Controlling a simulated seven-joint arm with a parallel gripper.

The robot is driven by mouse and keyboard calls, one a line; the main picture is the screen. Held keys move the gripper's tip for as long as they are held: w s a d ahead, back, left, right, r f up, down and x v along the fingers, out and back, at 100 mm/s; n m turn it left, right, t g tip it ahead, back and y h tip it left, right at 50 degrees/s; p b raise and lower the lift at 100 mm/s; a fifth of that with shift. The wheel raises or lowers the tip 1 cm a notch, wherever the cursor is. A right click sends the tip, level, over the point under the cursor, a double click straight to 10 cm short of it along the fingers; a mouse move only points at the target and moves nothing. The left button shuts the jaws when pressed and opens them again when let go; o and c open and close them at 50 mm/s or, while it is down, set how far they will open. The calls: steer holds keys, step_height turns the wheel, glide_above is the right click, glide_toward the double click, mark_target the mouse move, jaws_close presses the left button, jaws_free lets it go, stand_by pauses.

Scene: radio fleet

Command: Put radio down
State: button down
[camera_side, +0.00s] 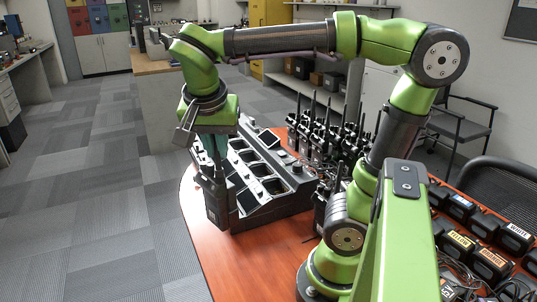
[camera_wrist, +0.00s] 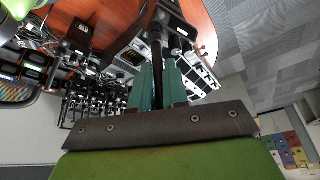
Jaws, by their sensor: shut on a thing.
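My gripper (camera_side: 211,158), with teal fingers, points down at the left end of the table in the side view. It is shut on a black radio (camera_side: 217,203), which hangs upright below the fingers. In the wrist view my gripper (camera_wrist: 160,88) has the radio's dark antenna between its fingers, and the radio's body (camera_wrist: 172,17) lies beyond it. The radio is beside the near left end of a grey multi-slot charger (camera_side: 285,197) with several empty slots. I cannot tell whether its base touches the table.
The orange-brown table (camera_side: 258,262) has bare room in front of the charger. Its left edge is close to the radio. Several upright radios (camera_side: 330,135) with antennas stand behind the charger. Labelled black units (camera_side: 490,262) and cables lie at right.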

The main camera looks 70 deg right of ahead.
steer(key=s+a+f+m, duration=0.1)
steer(key=s+f, duration=0.1)
steer(key=f, duration=0.3)
steer(key=s+a+f+m+g, duration=0.1)
steer(key=s+f+m, duration=0.1)
steer(key=f, duration=0.3)
steer(key=shift+s+f, duration=0.25)
steer(key=shift+f, duration=0.15)
steer(key=c, duration=1.1)
jaws_free()
steer(key=shift+f, duration=0.15)
steer(key=v, duration=1.2)
steer(key=shift+w, duration=0.1)
